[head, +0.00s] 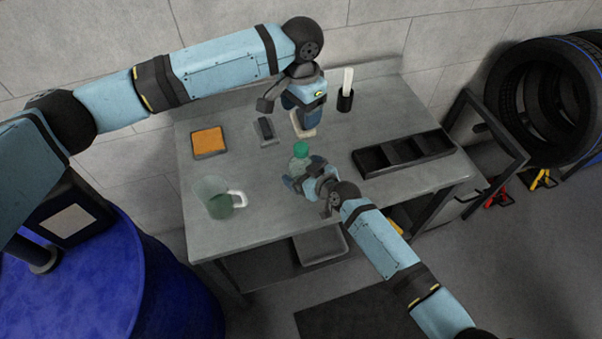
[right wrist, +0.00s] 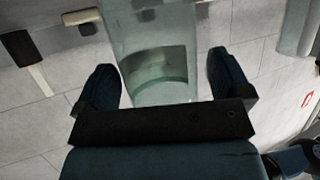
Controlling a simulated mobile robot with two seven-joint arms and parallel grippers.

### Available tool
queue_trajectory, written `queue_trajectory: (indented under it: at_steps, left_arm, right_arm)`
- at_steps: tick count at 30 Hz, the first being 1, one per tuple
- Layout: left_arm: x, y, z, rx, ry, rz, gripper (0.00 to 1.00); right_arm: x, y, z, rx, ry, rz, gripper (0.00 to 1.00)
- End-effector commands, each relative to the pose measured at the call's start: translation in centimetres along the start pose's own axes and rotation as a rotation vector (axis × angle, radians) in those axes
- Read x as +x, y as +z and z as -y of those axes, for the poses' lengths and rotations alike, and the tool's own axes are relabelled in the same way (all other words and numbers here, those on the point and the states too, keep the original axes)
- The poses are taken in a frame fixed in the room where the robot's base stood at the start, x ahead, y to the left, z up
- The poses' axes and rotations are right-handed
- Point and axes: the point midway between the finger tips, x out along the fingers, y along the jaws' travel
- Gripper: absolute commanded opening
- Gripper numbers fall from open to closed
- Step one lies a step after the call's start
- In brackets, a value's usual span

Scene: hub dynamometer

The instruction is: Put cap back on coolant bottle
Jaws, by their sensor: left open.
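The clear coolant bottle (head: 299,163) stands on the grey workbench, with a green cap (head: 301,148) showing at its top. I cannot tell how firmly the cap sits. My right gripper (head: 304,181) is at the bottle's near side, low on its body. My left gripper (head: 301,120) is open, pointing down behind the bottle and apart from the cap. Its fingertips are partly hidden.
A jug of green liquid (head: 217,199) stands at the bench's left front. An orange pad (head: 208,141) and a small dark item (head: 265,129) lie behind. A black divided tray (head: 376,163) is on the right, and a dark cup (head: 345,101) is at the back.

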Motion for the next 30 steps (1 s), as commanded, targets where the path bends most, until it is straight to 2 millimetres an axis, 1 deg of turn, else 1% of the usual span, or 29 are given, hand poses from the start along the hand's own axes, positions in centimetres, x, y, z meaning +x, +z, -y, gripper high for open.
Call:
queue_trajectory:
  at_steps: [5,8,11,21,25,30]
  left_arm:
    - [0.0,0.0,0.0,0.0,0.0,0.0,0.67]
    - [0.1,0.0,0.0,0.0,0.0,0.0,0.67]
    - [0.1,0.0,0.0,0.0,0.0,0.0,0.67]
    - [0.8,0.0,0.0,0.0,0.0,0.0,0.67]
    - [0.9,0.0,0.0,0.0,0.0,0.0,0.67]
    - [1.0,0.0,0.0,0.0,0.0,0.0,0.67]
  right_arm:
    - [-0.1,0.0,0.0,0.0,0.0,0.0,0.96]
    - [-0.8,0.1,0.0,-0.001,0.0,0.001,0.96]
    - [-2.3,0.1,0.0,-0.001,0.0,0.001,0.96]
    - [-9.9,0.2,0.0,-0.002,0.001,0.001,0.96]
    - [-12.1,0.2,0.0,0.0,0.0,0.001,0.96]
    - [-13.6,0.1,0.0,0.0,0.0,0.0,0.96]
